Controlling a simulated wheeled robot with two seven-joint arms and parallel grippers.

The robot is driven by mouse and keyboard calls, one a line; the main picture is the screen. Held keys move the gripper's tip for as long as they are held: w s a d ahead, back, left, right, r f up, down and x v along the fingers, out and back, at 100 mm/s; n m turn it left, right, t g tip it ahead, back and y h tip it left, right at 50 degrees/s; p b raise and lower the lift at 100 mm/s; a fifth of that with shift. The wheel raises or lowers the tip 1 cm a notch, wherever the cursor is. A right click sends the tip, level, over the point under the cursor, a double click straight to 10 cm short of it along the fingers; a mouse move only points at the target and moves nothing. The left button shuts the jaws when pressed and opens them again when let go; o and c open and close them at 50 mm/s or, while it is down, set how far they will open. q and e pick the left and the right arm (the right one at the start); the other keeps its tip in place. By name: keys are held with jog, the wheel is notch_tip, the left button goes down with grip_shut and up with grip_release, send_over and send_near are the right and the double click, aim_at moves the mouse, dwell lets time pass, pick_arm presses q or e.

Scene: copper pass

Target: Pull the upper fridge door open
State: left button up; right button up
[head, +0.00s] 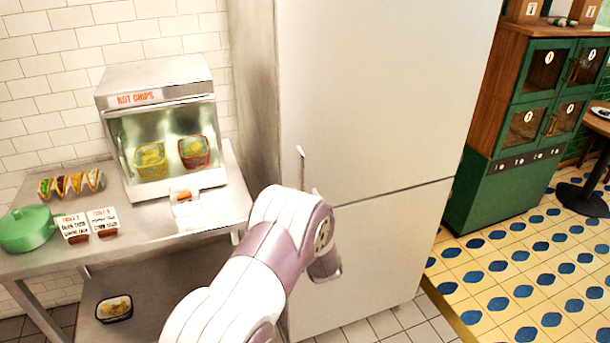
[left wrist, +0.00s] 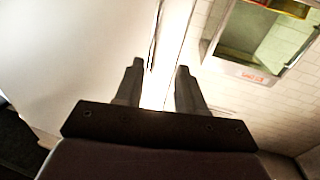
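The tall pale fridge has an upper door (head: 385,90) above a lower door (head: 385,250), with a dark seam between them. The upper door looks shut. Its thin upright handle (head: 302,165) is near the door's left edge, and its lower part is hidden by my left arm. In the left wrist view, my left gripper (left wrist: 158,70) is open, with its two fingers apart and nothing seen between them. A thin upright bar (left wrist: 154,40), apparently the handle, shows just beyond the fingers. In the head view the fingers are hidden behind my arm. My right gripper is out of view.
A steel counter (head: 150,240) left of the fridge bears a hot chips cabinet (head: 160,110), tacos (head: 70,184), a green pan (head: 27,230) and small signs. A green wooden cabinet (head: 500,190) stands to the right. The tiled floor before it is clear.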

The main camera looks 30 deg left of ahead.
aim_at(303, 177)
pick_arm(q)
jog(key=x, duration=0.3)
jog(key=p+x, duration=0.1)
jog(key=x, duration=0.1)
jog(key=f+x, duration=0.1)
jog(key=x, duration=0.2)
jog(key=shift+w+d+p, duration=0.2)
jog(key=shift+w+p, duration=0.1)
jog(key=shift+w, duration=0.25)
jog(key=shift+a+r, duration=0.2)
jog(key=shift+a, duration=0.1)
jog(key=shift+w+d+f, duration=0.1)
jog(key=shift+w, duration=0.3)
jog(key=shift+c, duration=1)
jog(key=c, duration=0.5)
grip_shut()
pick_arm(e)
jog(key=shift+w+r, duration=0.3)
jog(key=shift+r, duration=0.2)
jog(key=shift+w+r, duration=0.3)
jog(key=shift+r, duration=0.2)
